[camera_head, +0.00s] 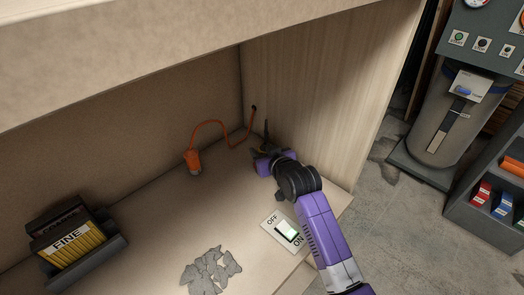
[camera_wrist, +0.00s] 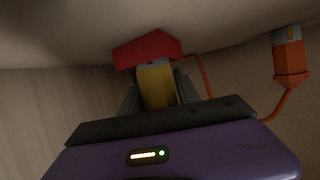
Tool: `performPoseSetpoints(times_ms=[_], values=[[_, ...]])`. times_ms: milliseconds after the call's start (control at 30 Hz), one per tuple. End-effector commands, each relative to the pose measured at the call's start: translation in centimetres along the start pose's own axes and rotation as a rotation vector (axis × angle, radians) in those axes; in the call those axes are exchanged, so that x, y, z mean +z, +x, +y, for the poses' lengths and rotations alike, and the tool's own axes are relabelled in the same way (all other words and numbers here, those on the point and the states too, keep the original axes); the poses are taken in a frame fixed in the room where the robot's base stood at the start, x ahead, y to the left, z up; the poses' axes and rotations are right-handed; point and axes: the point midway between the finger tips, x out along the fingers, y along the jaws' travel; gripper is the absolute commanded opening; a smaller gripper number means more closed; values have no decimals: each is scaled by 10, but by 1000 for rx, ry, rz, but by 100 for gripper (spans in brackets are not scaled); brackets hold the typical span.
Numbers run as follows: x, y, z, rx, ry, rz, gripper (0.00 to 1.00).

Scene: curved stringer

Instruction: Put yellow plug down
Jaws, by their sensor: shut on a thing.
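My gripper (camera_wrist: 156,90) is shut on the yellow plug (camera_wrist: 157,87), which shows as a yellow block between the two dark fingers in the wrist view. A red piece (camera_wrist: 147,48) sits at the plug's far end; I cannot tell whether it is joined to it. In the head view, my gripper (camera_head: 262,152) is low over the bench near the right side panel, and the plug cannot be made out there. I cannot tell whether the plug touches a surface.
An orange connector (camera_head: 193,161) stands on the bench (camera_head: 150,215), its orange cable (camera_head: 215,123) running to a hole in the side panel. An ON/OFF switch (camera_head: 286,232), grey scraps (camera_head: 210,270) and a FINE box (camera_head: 68,246) are nearby. The bench middle is clear.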

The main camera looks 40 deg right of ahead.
Motion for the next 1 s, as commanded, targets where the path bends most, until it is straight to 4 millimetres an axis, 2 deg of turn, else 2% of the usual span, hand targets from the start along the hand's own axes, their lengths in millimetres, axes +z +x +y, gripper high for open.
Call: performPoseSetpoints(times_ms=[33, 67, 167, 567, 767, 1000], values=[[2, 1, 0, 0, 0, 0, 0], [2, 1, 0, 0, 0, 0, 42], [2, 1, 0, 0, 0, 0, 60], [-2, -3, 0, 0, 0, 0, 60], [-1, -31, -1, -1, 0, 0, 60], [-1, -81, -1, -1, 1, 1, 60]])
